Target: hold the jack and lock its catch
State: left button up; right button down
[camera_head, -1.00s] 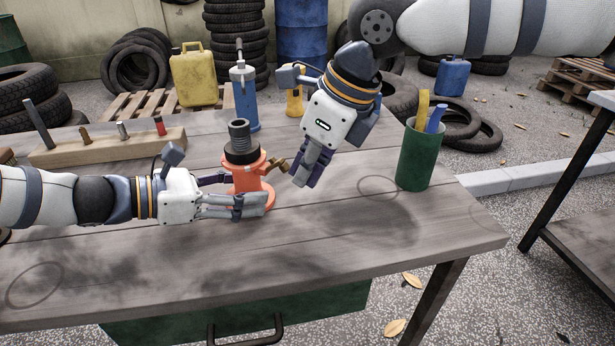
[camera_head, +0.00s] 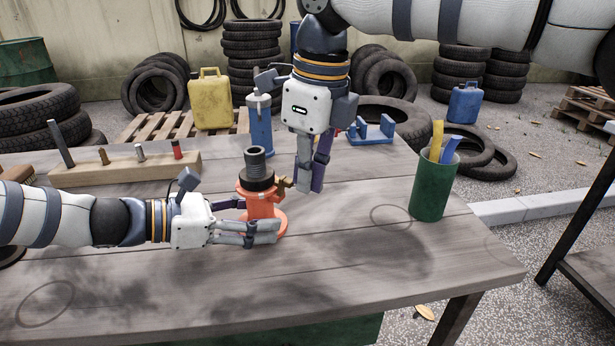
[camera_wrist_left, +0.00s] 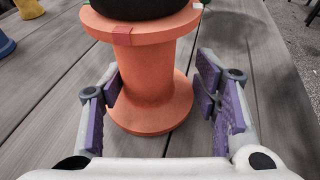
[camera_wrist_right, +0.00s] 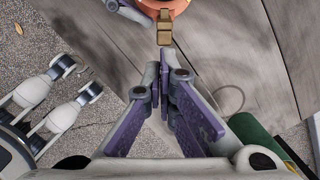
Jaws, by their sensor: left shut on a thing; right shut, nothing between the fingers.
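The orange jack (camera_head: 261,206) with its black ribbed top stands upright on the workbench. My left gripper (camera_head: 257,222) is shut around its narrow body below the flange; the left wrist view shows the jack (camera_wrist_left: 150,85) between the purple pads. The brass catch (camera_head: 283,184) sticks out from the jack's right side and also shows in the right wrist view (camera_wrist_right: 164,28). My right gripper (camera_head: 308,190) points down just right of the catch, shut and empty. In the right wrist view its fingertips (camera_wrist_right: 168,62) lie close to the catch; I cannot tell whether they touch.
A green cup (camera_head: 430,190) with yellow and blue handles stands at the right. A wooden block (camera_head: 125,172) with upright pins lies at the back left. A blue bottle (camera_head: 260,125) and a blue bracket (camera_head: 372,130) stand behind. The bench front (camera_head: 330,270) is clear.

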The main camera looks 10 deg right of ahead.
pick_arm(q)
jog(key=shift+f, duration=0.2)
pick_arm(e)
jog(key=shift+r, duration=0.45)
jog(key=shift+r, duration=0.1)
notch_tip(320, 180, up, 10)
jog(key=a, duration=0.1)
jog(key=shift+w, duration=0.4)
jog(key=shift+a, duration=0.1)
pick_arm(q)
jog(key=o, duration=0.9)
jog(key=shift+o, duration=0.2)
jog(key=shift+r, duration=0.1)
